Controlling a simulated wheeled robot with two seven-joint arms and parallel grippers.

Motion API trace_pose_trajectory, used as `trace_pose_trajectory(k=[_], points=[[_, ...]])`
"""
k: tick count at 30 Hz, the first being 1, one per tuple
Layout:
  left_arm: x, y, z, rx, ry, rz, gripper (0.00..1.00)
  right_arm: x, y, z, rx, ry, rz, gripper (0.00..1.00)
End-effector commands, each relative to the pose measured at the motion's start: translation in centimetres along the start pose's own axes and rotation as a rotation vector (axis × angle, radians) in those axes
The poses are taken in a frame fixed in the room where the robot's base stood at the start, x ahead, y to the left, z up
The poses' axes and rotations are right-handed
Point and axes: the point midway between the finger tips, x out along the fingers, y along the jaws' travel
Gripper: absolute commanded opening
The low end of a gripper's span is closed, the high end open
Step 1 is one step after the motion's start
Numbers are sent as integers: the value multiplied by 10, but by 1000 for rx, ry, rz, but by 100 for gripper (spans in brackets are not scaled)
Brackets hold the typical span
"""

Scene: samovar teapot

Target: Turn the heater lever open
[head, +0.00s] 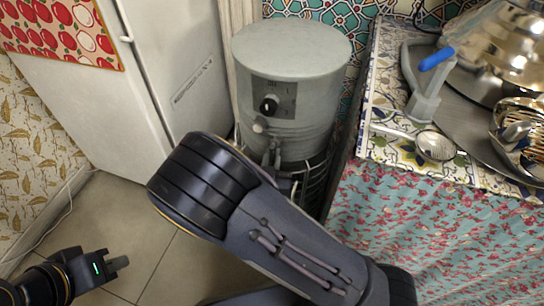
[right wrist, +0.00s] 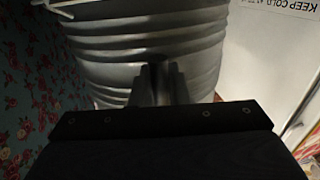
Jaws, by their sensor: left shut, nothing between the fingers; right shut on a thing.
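The heater (head: 291,85) is a grey cylinder with a flat lid, standing between the fridge and the table. Its front has a dark panel with a black knob (head: 269,104) and a small pale fitting below it. My right arm reaches across to the lower front of the heater. My right gripper (head: 274,154) is shut there on what seems to be the heater lever, which the fingers hide. In the right wrist view its fingers (right wrist: 158,80) are close together against the heater's ridged body (right wrist: 110,50). My left gripper (head: 118,264) is shut and empty, low at the left above the floor.
A white fridge (head: 180,70) stands left of the heater. On the right, a table with a floral cloth (head: 430,220) holds a metal tray, a samovar (head: 500,50), a blue-handled tap piece (head: 430,85) and a strainer (head: 435,146). Floor at the left is clear.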

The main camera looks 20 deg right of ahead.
Motion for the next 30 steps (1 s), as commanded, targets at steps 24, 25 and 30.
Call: trace_pose_trajectory(k=[24, 25, 30], points=[[-54, 25, -28, 0, 0, 0, 0, -4, 18, -10, -579, -117, -3, 0], [-57, 26, -29, 0, 0, 0, 0, -4, 19, -10, -606, -123, -3, 0], [-72, 33, -36, 0, 0, 0, 0, -6, 23, -14, -766, -155, -3, 0]])
